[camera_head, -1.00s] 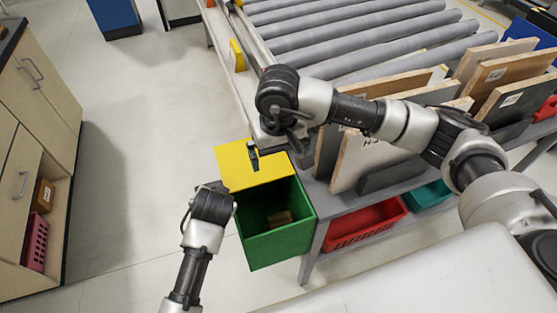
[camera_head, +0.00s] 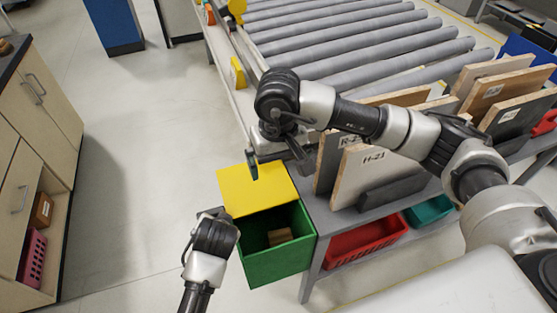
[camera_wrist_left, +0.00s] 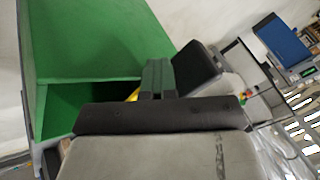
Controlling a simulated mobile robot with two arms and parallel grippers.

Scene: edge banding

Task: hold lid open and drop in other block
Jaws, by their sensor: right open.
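A green bin (camera_head: 277,262) stands on the floor beside the rack, its yellow lid (camera_head: 256,188) swung up at the far side. A small tan block (camera_head: 280,236) lies inside the bin. My right gripper (camera_head: 276,162) is open above the lid's far edge, with no block visible between its fingers. My left gripper (camera_head: 222,212) is at the bin's left side, near the lid's lower left corner. In the left wrist view the green bin (camera_wrist_left: 105,40) fills the upper left, and a sliver of yellow shows behind the left fingers; their gap is unclear.
A roller conveyor (camera_head: 350,40) runs behind the rack. Boards (camera_head: 372,175) stand upright in the rack, with a red crate (camera_head: 362,240) and a teal crate (camera_head: 430,211) below. A wooden cabinet (camera_head: 38,150) stands at left. The floor between cabinet and bin is clear.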

